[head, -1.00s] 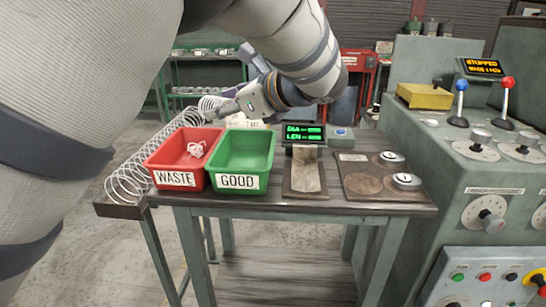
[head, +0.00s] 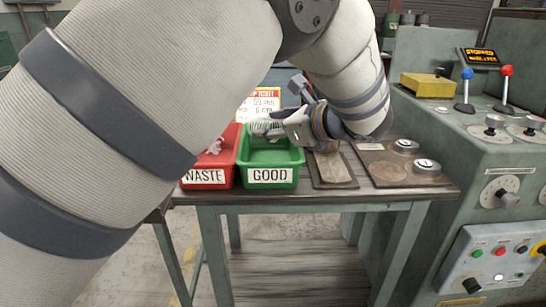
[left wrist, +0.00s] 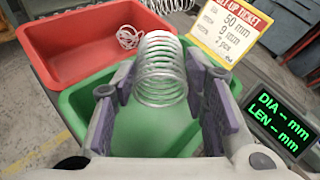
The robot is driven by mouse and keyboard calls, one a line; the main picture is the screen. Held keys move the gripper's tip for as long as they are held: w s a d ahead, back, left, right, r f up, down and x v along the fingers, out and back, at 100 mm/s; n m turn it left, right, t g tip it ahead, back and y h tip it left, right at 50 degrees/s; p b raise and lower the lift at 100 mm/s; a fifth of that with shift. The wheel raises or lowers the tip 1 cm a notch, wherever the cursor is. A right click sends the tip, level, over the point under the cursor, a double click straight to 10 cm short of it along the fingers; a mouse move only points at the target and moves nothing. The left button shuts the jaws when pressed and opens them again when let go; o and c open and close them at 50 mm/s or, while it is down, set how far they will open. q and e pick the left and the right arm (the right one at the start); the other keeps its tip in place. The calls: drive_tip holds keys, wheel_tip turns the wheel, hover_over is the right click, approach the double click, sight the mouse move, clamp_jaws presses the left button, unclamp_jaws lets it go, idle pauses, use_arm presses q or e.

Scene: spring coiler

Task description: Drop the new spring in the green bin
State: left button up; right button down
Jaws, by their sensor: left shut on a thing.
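The new spring (left wrist: 160,70), a silvery coil, is between the purple-padded fingers of my left gripper (left wrist: 163,85) in the left wrist view. In the head view my left gripper (head: 285,127) is shut on the spring (head: 262,127) over the back part of the green bin. The green bin (head: 272,160), labelled GOOD, stands on the table; in the left wrist view its green floor (left wrist: 150,130) shows below the spring. The bin looks empty where I can see into it. My right gripper is not in view.
The red WASTE bin (head: 222,160) stands left of the green bin, with scrap wire (left wrist: 128,37) in it. A job ticket (left wrist: 230,28) stands behind. A display (left wrist: 280,123) is to the right. The coiler's panel (head: 500,200) stands right of the table.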

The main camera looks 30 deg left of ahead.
use_arm(q)
wheel_tip(320, 180, down, 3)
drive_tip(key=shift+r, duration=0.2)
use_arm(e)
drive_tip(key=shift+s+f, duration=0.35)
use_arm(q)
drive_tip(key=o, duration=1.3)
drive_tip(key=shift+r, duration=0.1)
drive_tip(key=shift+c, duration=0.2)
drive_tip(key=v, duration=1.2)
